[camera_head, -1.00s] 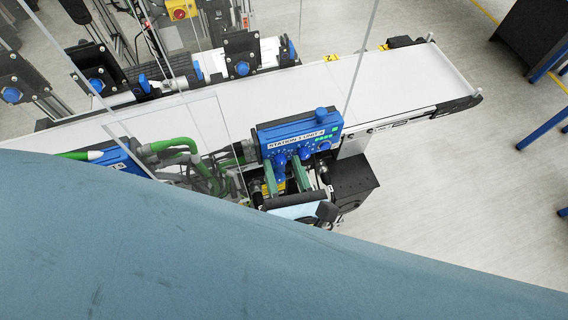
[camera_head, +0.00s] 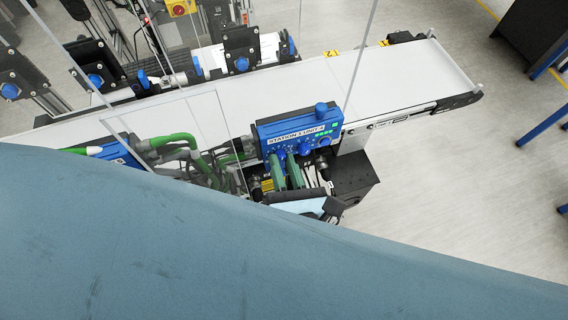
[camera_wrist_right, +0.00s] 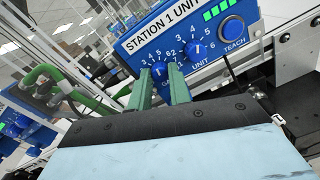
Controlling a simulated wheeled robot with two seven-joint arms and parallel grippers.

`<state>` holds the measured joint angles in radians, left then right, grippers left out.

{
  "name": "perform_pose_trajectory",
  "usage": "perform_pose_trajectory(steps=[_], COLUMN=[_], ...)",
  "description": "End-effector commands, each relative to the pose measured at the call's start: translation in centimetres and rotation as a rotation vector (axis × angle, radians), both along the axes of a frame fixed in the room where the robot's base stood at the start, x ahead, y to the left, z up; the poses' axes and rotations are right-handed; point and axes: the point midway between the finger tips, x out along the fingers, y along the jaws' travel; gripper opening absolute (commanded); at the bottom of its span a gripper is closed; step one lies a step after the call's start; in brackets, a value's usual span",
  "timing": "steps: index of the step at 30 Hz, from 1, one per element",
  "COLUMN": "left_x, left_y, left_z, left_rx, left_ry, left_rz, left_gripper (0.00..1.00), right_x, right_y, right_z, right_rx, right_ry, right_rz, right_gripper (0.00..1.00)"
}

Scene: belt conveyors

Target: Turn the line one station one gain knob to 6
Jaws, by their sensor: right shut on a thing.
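The blue station 1 unit (camera_head: 300,130) stands at the front edge of the white conveyor. In the right wrist view its panel (camera_wrist_right: 150,42) shows a gain knob (camera_wrist_right: 159,71) at left, a unit knob (camera_wrist_right: 196,48) in the middle and a teach button (camera_wrist_right: 232,28) at right. My right gripper (camera_head: 285,161) has its green fingers at the panel's lower part. In the wrist view the right gripper (camera_wrist_right: 160,77) is shut on the gain knob, one finger on each side. The gain label is partly hidden by the fingers, and the knob's exact setting is hard to read.
The white belt (camera_head: 400,82) runs behind the unit. Clear panels and green hoses (camera_head: 180,142) lie to its left. A dark box (camera_head: 355,178) sits just right of my gripper.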

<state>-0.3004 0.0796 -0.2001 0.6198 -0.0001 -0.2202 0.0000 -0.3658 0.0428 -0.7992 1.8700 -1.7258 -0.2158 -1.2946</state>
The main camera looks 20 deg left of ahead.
Motion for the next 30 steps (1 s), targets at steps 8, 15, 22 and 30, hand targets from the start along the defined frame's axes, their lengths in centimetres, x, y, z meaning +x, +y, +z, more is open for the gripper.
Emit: perform_pose_trajectory(steps=[8,15,22,30], left_x=[0.0,0.0,0.0,0.0], left_y=[0.0,0.0,0.0,0.0], left_z=[-0.6,-1.0,-1.3,-1.4], left_rx=[0.0,0.0,0.0,0.0], left_ry=[0.001,0.001,0.001,0.0], left_rz=[0.0,0.0,0.0,0.0], left_gripper=[0.28,0.28,0.28,0.28], right_x=[0.1,0.1,0.2,0.2], right_y=[0.0,-0.1,-0.1,-0.1], right_z=[0.0,0.1,0.1,0.1], right_rx=[0.208,0.396,0.554,0.679], right_ry=[0.138,0.264,0.369,0.455], right_rz=[-0.001,-0.001,-0.001,-0.002], right_gripper=[0.0,0.0,0.0,0.0])
